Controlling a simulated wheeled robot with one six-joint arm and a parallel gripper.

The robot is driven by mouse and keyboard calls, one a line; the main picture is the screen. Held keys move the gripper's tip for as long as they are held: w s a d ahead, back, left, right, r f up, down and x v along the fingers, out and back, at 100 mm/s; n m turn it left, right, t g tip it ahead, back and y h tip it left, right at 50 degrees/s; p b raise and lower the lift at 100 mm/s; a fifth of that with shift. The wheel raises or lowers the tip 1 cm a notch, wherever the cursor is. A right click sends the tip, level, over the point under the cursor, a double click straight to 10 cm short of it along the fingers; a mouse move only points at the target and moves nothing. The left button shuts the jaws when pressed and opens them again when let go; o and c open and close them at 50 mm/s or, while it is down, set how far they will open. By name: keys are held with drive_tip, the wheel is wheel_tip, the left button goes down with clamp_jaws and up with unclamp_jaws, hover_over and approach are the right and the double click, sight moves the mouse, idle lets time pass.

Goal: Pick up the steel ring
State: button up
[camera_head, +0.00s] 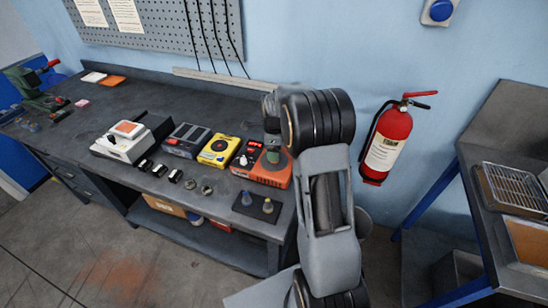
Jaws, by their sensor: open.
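Two small round metal pieces lie near the front edge of the bench. The right one, greyish with a darker centre, looks like the steel ring (207,190). The left one is a similar small metal piece (190,184), and at this size I cannot be sure which is the ring. My gripper (273,152) points down at the end of my arm, above the orange-red device, to the right of and behind the small pieces. It is open and holds nothing that I can see. Its fingertips are small and hard to make out.
On the bench (110,181), an orange-red device (263,176), a yellow device (218,151), a grey device (187,139) and a white instrument (118,142) stand behind the small pieces. A dark mat (257,208) with two small upright pieces lies to the right. Several small black blocks (160,170) lie left.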

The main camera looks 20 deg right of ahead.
drive_tip(key=shift+f, duration=1.7)
drive_tip(key=shift+c, duration=0.3)
drive_tip(key=c, duration=1.1)
drive_tip(key=shift+r, duration=0.1)
